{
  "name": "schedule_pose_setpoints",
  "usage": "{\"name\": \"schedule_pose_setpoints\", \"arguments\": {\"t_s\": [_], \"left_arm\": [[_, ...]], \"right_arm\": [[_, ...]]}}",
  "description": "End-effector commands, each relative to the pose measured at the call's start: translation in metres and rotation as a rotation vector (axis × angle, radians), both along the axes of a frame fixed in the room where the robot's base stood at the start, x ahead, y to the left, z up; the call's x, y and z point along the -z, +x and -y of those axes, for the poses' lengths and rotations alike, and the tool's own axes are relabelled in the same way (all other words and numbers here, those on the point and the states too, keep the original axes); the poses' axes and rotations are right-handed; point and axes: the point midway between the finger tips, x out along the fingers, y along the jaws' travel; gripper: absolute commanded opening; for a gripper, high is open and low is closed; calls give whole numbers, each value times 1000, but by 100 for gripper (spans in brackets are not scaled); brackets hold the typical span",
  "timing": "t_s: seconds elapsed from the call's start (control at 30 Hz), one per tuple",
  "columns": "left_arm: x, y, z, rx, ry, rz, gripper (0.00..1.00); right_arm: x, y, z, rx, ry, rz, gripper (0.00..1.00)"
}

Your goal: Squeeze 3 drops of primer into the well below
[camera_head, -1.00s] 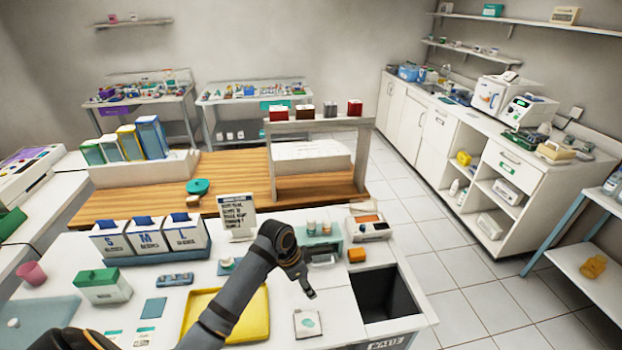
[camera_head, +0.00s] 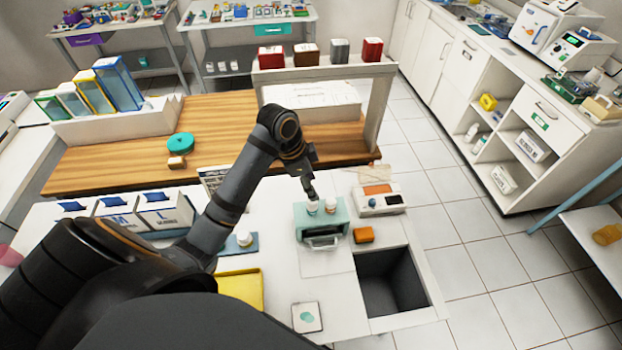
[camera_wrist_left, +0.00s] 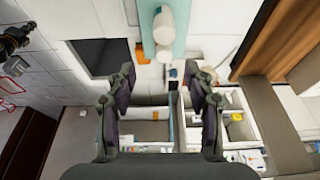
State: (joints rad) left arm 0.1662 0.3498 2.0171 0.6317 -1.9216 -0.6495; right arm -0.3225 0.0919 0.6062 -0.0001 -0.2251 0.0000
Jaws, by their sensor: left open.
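Two small pale bottles, one on the left (camera_head: 312,207) and one on the right (camera_head: 330,203), stand upright in a teal holder (camera_head: 310,233) on the white counter. Which one is the primer I cannot tell. My left gripper (camera_head: 311,192) is just above the left bottle, from the head view. In the left wrist view my left gripper (camera_wrist_left: 160,78) is open with nothing between its fingers, and a white bottle (camera_wrist_left: 165,25) shows beyond the fingertips. A small white piece (camera_head: 244,239) sits on a blue pad (camera_head: 239,251); any well there is too small to tell. My right gripper is out of view.
A white device (camera_head: 380,203) and an orange block (camera_head: 363,235) stand right of the holder. A dark open waste bin (camera_head: 392,280) is in front of them. A white wooden shelf (camera_head: 380,110) stands behind. A yellow tray (camera_head: 240,288) and a pad with a teal spot (camera_head: 307,317) lie nearer.

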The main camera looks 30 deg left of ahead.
Motion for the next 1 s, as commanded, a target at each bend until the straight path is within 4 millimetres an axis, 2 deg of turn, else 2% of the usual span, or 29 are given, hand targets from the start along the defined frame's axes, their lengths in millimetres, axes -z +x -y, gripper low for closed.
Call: {"name": "schedule_pose_setpoints", "arguments": {"t_s": [0.03,0.13,0.2,0.3,0.43,0.53,0.7,0.77,1.0], "left_arm": [[17,0,0,0,0,0,53],[38,1,0,0,0,1,53],[53,1,0,0,-1,1,53],[74,0,0,-1,-2,-4,53],[99,0,0,0,-2,-3,53],[107,1,0,-1,-2,0,53],[107,1,0,0,1,1,53],[107,1,0,0,0,0,53],[107,1,0,-1,0,0,20]], "right_arm": [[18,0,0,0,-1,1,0],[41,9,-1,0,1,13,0],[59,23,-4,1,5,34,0],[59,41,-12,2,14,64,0],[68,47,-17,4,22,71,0],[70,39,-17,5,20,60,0],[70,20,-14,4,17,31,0],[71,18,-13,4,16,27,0],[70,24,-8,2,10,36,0]]}}
